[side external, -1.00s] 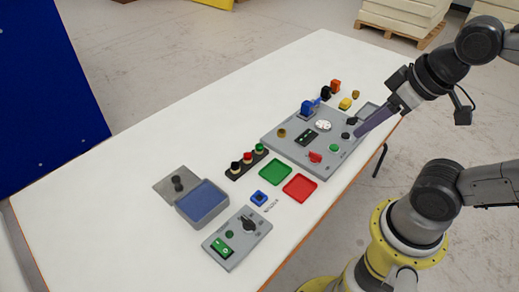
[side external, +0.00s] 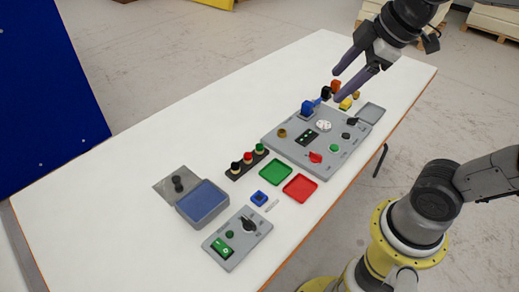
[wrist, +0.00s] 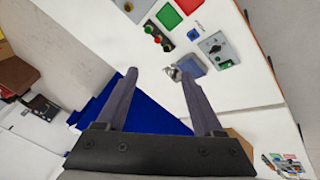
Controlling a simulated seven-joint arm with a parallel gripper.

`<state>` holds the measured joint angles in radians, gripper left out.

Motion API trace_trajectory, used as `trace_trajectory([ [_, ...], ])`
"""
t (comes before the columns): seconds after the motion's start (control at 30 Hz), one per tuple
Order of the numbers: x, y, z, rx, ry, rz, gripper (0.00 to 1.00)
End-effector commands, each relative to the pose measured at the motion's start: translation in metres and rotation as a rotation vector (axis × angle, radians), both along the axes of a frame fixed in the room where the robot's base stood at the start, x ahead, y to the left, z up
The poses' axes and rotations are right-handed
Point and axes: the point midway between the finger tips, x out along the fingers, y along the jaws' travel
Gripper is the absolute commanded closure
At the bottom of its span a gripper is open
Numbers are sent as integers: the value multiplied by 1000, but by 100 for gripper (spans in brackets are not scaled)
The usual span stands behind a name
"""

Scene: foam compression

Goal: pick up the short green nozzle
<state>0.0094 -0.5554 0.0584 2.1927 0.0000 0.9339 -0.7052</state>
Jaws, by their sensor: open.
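The short green nozzle is probably the green-topped piece (side external: 259,148) at the right end of a small dark rack (side external: 246,165), beside a red-topped piece (side external: 247,157) and a black-topped piece (side external: 235,167). My gripper (side external: 338,85) is open and empty, raised above the far part of the table, well away from the rack. Its two fingers (wrist: 153,73) are spread in the wrist view.
A grey panel (side external: 285,144) with knobs and switches lies right of the rack. A green tray (side external: 275,172) and a red tray (side external: 300,188) lie in front. A blue-topped box (side external: 203,202) and a control box (side external: 238,240) stand nearer. The table's left side is clear.

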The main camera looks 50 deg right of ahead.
Motion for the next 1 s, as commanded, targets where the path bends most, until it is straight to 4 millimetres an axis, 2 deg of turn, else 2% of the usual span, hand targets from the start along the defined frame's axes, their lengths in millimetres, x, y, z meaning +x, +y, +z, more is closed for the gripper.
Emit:
trace_trajectory([
  [0.03,20,-1,3,-35,22,59,31],
  [0.13,58,-4,4,-102,65,186,31],
  [0.27,111,-10,-8,-172,130,339,31],
  [0.37,150,-15,-28,-206,185,441,31],
  [0.47,186,-20,-57,-225,244,524,31],
  [0.6,226,-29,-109,-221,330,596,31],
  [0.7,242,-34,-147,-199,389,602,31],
  [0.8,247,-38,-178,-177,440,601,31],
  [0.9,245,-39,-200,-159,482,602,31],
  [1.0,243,-40,-212,-152,499,602,31],
])
